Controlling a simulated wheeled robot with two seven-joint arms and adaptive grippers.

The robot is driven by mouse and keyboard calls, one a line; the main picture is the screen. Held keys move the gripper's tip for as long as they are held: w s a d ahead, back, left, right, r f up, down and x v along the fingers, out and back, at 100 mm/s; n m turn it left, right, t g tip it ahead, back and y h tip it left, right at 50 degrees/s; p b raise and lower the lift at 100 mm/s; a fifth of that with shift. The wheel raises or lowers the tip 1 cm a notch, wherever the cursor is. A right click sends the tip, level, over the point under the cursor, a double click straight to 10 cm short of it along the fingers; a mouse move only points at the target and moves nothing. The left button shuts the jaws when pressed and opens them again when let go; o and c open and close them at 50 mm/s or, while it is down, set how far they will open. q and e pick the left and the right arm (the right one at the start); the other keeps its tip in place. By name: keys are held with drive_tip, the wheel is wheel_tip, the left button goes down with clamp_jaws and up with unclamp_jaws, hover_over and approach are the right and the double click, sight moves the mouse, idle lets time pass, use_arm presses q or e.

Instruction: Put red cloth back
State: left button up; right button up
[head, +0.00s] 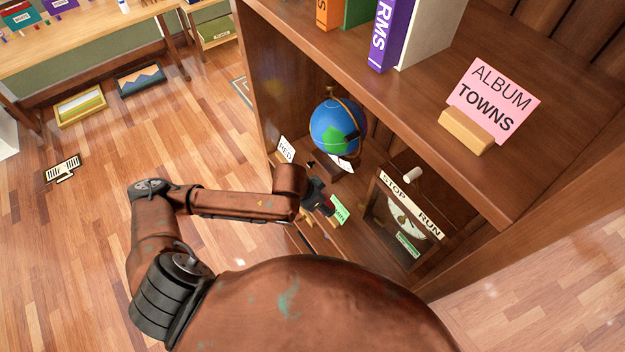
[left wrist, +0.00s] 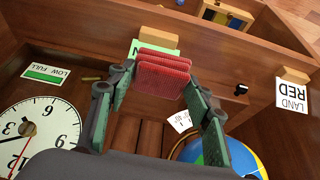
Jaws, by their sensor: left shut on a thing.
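The red cloth (left wrist: 163,72) is a folded, ribbed bundle in the left wrist view. My left gripper (left wrist: 160,88) is shut on it, with a green-grey finger on each side. In the head view my left gripper (head: 320,200) reaches into the lower shelf of the wooden bookcase, between the globe and the STOP/RUN box. The cloth is too small and covered there to make out well. A green card (head: 339,210) stands by the gripper; in the left wrist view the cloth partly hides it (left wrist: 143,47). My right gripper is not in view.
The blue globe (head: 338,126) stands behind my gripper. The STOP/RUN box (head: 405,218) with a dial is to the right. A RED card (head: 286,149) stands at the shelf's left end. The upper shelf (head: 400,95) overhangs this space. Open floor (head: 90,230) lies left.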

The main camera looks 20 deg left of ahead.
use_arm(q)
drive_tip(key=w+a+f, duration=0.2)
drive_tip(key=w+a, duration=0.1)
drive_tip(key=w+a+f, duration=0.3)
drive_tip(key=w, duration=0.1)
drive_tip(key=w+a+f+p, duration=0.1)
drive_tip(key=w+a+f, duration=0.2)
drive_tip(key=shift+w+a, duration=0.1)
drive_tip(key=shift+w, duration=0.15)
drive_tip(key=shift+w+a+f, duration=0.2)
drive_tip(key=shift+w+f, duration=0.1)
drive_tip(key=shift+f, duration=0.25)
drive_tip(key=shift+a+f+p, duration=0.1)
drive_tip(key=shift+f+p, duration=0.2)
drive_tip(key=shift+f, duration=1.4)
drive_tip(key=o, duration=1)
drive_tip(key=shift+w, duration=0.1)
drive_tip(key=shift+r, duration=0.15)
drive_tip(key=v, duration=1.1)
drive_tip(key=shift+r, duration=0.45)
